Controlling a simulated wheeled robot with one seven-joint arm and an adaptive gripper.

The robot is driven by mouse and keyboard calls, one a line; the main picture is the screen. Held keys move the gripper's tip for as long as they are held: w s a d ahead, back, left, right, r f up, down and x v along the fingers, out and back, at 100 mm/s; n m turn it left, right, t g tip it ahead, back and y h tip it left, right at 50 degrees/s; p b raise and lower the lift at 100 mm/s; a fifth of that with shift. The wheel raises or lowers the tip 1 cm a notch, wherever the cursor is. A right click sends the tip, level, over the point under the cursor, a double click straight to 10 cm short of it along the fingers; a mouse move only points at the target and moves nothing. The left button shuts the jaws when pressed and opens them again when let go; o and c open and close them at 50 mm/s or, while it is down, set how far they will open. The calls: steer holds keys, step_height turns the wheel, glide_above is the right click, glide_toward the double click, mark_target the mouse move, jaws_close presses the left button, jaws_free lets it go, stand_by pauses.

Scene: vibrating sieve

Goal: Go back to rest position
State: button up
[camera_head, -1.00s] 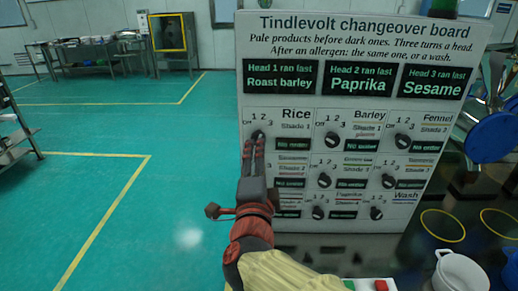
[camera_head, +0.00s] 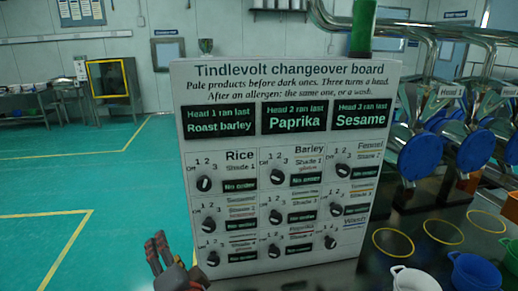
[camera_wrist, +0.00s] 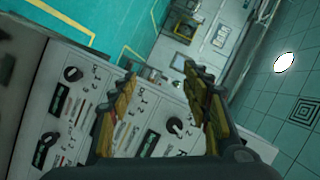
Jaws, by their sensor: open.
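The Tindlevolt changeover board (camera_head: 285,58) stands upright in the middle of the head view. It carries rows of black dials, with the Rice dial (camera_head: 204,183) at upper left and the Barley dial (camera_head: 276,176) beside it. The dial panels that I can read show "No order". My gripper (camera_head: 159,245) is low at the left of the board, clear of the dials and empty. In the wrist view my gripper (camera_wrist: 158,105) has its fingers spread apart, with the tilted board (camera_wrist: 90,135) behind them.
Machine heads with blue discs (camera_head: 418,157) stand at the right. Yellow rings (camera_head: 393,242), a white pot (camera_head: 414,280) and a blue pot (camera_head: 474,272) are on the dark table. Green floor (camera_head: 120,190) is open at the left. A yellow-framed cabinet (camera_head: 108,78) stands far back.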

steer(key=s+f+n+g+y, duration=0.1)
steer(key=s+f+n+g, duration=0.3)
steer(key=s+n, duration=0.15)
steer(key=s+d+f+n+g+h+p, duration=0.1)
steer(key=s+d+f+n+g, duration=0.15)
steer(key=d, duration=0.25)
steer(key=s+d+f+n+g+h+p, duration=0.1)
steer(key=s+d+f+n+h, duration=0.15)
steer(key=d, duration=0.25)
steer(key=s+d+r+m+h+p, duration=0.1)
steer(key=d+r+m+h+p, duration=0.1)
steer(key=d, duration=1.4)
steer(key=s+d+r+m+h+p, duration=0.2)
steer(key=d+r+h, duration=0.2)
steer(key=d, duration=1.1)
steer(key=shift+d+r, duration=0.2)
steer(key=shift+d, duration=0.15)
